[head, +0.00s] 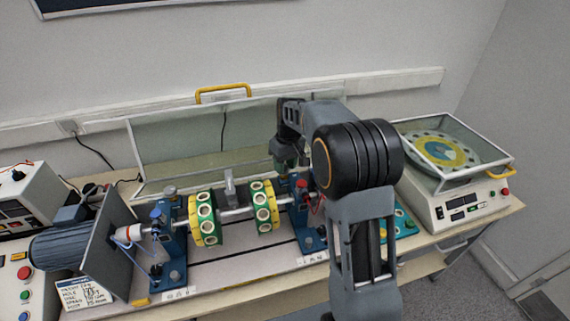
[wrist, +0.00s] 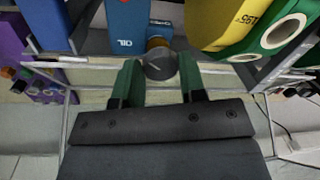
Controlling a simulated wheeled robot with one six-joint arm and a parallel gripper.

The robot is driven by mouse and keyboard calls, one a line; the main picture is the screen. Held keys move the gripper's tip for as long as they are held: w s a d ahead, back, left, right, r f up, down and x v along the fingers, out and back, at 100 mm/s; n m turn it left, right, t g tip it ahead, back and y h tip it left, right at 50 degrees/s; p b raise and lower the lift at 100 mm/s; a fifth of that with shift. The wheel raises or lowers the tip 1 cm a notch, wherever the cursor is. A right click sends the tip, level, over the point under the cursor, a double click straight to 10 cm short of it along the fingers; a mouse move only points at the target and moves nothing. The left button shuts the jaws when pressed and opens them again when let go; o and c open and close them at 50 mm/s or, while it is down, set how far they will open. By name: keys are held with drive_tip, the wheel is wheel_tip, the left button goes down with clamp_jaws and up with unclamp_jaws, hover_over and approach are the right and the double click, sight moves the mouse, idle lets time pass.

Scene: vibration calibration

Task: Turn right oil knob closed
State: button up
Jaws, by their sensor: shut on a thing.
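The right oil knob (wrist: 160,66) is a dark round cap with a light line across its face, in the wrist view. It sits by a blue support block (wrist: 124,28) marked OIL. My gripper (wrist: 160,73) has its green fingers on either side of the knob and is shut on it. In the head view my gripper (head: 287,160) is at the top of the right blue support (head: 308,225). There the knob is hidden by the gripper and arm.
Yellow and green discs (head: 262,207) sit on the shaft left of my gripper. A clear guard with a yellow handle (head: 222,88) stands open behind. A grey motor (head: 75,243) is at left, and a balance with a glass cover (head: 455,150) at right.

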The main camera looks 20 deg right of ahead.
sight(286, 166)
drive_tip(key=n, duration=0.3)
drive_tip(key=shift+w+n, duration=0.1)
drive_tip(key=shift+n, duration=0.2)
drive_tip(key=shift+n+g+h, duration=0.3)
drive_tip(key=shift+n, duration=1.4)
drive_tip(key=o, duration=0.9)
drive_tip(key=shift+r, duration=0.15)
drive_tip(key=r, duration=0.4)
drive_tip(key=w+r, duration=0.1)
drive_tip(key=r, duration=0.4)
drive_tip(key=d+r, duration=0.1)
drive_tip(key=r, duration=0.3)
drive_tip(key=shift+w+r, duration=0.15)
drive_tip(key=shift+r, duration=0.1)
